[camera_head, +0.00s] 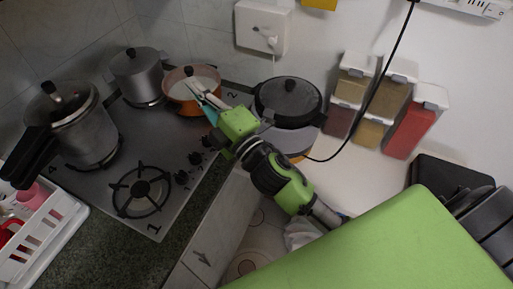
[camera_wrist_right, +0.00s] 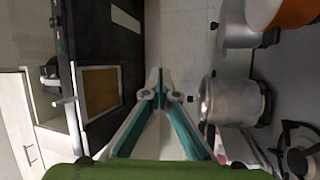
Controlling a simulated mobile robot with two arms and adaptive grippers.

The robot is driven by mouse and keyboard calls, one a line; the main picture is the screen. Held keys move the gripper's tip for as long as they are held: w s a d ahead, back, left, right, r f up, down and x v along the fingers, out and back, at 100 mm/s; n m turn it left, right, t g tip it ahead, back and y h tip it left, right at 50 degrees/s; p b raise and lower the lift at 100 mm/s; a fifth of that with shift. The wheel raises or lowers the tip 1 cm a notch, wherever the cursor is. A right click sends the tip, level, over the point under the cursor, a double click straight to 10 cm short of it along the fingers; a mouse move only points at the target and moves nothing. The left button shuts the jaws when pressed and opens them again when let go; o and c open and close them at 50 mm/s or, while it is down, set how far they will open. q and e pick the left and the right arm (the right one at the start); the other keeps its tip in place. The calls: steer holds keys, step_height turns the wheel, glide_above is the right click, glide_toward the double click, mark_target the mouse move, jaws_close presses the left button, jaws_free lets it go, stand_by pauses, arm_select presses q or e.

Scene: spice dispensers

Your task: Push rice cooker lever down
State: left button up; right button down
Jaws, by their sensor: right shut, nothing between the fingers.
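The rice cooker (camera_head: 288,99), with a black lid and knob and a pale body, stands on the counter against the wall. Its lever is not visible, and my right arm hides part of its front. My right gripper (camera_head: 197,88) is shut and empty. In the head view its fingertips lie across the right part of the orange pot, left of the rice cooker. In the right wrist view the fingers (camera_wrist_right: 158,88) meet at the tips with nothing between them, and I cannot make out the cooker there. My left gripper is not in view.
The orange pot (camera_head: 180,97), a grey pot (camera_head: 139,74) and a large pressure cooker (camera_head: 79,127) stand on the hob. A black cord (camera_head: 386,68) hangs over the counter. Spice dispensers (camera_head: 412,129) stand at the wall. A white rack (camera_head: 37,241) is at the left.

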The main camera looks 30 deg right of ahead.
steer(key=s+a+r+n+g+y, duration=0.3)
steer(key=a+n+g+y, duration=0.3)
steer(key=n, duration=0.4)
steer(key=s+a+r+n+g+y, duration=0.35)
steer(key=a+n+y, duration=0.4)
steer(key=n, duration=0.25)
steer(key=s+a+f+n+g+h, duration=0.45)
steer(key=f+n+g, duration=0.55)
steer(key=n, duration=0.4)
steer(key=w+d+f+n+h, duration=0.2)
steer(key=d+f+n+h, duration=0.3)
steer(key=d+f+h, duration=0.5)
steer(key=w+d+h, duration=0.2)
steer(key=d+h, duration=0.1)
steer(key=d, duration=0.7)
steer(key=w+d+h, duration=0.2)
steer(key=d+h, duration=0.1)
steer(key=d, duration=0.6)
steer(key=shift+d+f+n, duration=0.2)
steer(key=shift+d+n, duration=0.15)
steer(key=shift+n, duration=0.05)
